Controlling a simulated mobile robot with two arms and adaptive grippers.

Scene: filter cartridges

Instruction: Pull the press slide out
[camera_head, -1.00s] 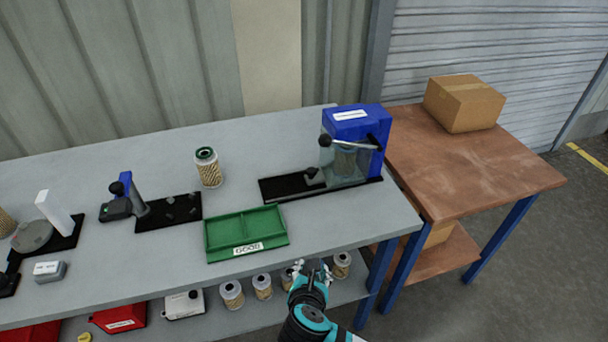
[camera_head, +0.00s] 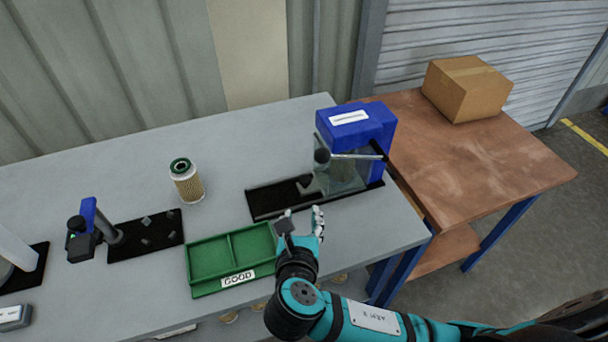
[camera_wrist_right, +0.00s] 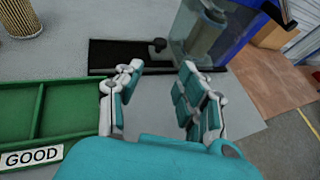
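The blue press (camera_head: 352,122) stands at the right end of the grey bench, with a clear guard (camera_head: 340,175) and a lever with a dark ball knob (camera_head: 322,156). Its black slide base (camera_head: 270,200) runs out to the left, with a small dark knob (camera_head: 305,181) on it beside the guard. The slide's base and knob (camera_wrist_right: 159,45) also show in the right wrist view. My right gripper (camera_head: 300,217) is in front of the base, apart from it; its fingers (camera_wrist_right: 155,85) are spread and empty. My left gripper is not in view.
A green tray marked GOOD (camera_head: 190,262) lies left of my right gripper. A filter cartridge (camera_head: 187,182) stands behind it. A black fixture plate (camera_head: 125,247) is further left. A brown table (camera_head: 480,160) with a cardboard box (camera_head: 466,88) adjoins at the right.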

